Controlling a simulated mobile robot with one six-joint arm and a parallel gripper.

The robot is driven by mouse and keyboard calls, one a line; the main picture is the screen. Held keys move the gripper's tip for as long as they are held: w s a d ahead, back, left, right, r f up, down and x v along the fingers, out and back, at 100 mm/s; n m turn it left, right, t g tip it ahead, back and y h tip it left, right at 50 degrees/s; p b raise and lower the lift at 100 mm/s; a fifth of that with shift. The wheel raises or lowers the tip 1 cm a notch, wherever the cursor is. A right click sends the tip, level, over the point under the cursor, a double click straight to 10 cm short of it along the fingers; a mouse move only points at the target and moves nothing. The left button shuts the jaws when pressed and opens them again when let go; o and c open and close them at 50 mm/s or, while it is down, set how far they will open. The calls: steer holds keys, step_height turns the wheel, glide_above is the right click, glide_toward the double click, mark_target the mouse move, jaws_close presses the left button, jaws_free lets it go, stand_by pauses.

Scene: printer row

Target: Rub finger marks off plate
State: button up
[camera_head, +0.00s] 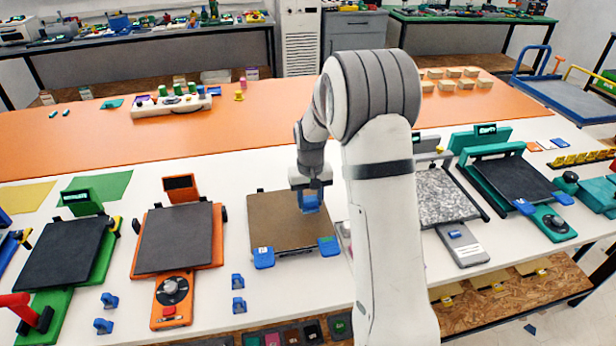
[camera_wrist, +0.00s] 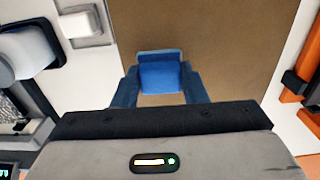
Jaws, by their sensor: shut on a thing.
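A brown, bare plate (camera_head: 275,222) lies on the white table in the middle of the row. It fills the middle of the wrist view (camera_wrist: 225,40). Blue clips (camera_head: 263,259) sit at its two front corners. My gripper (camera_head: 309,193) points down over the plate's right part. It is shut on a blue block-like pad (camera_head: 311,204), which shows between the fingers in the wrist view (camera_wrist: 161,77). I cannot tell whether the pad touches the plate. No finger marks can be made out on the plate at this size.
An orange printer bed (camera_head: 175,235) stands left of the plate, and a green one (camera_head: 60,255) further left. A speckled grey bed (camera_head: 445,197) and a teal-framed one (camera_head: 512,180) stand right. Small blue clips (camera_head: 238,281) lie on the table in front.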

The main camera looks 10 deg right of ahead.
steer(key=shift+r+p, duration=1.4)
steer(key=shift+r, duration=1.2)
steer(key=shift+f, duration=0.1)
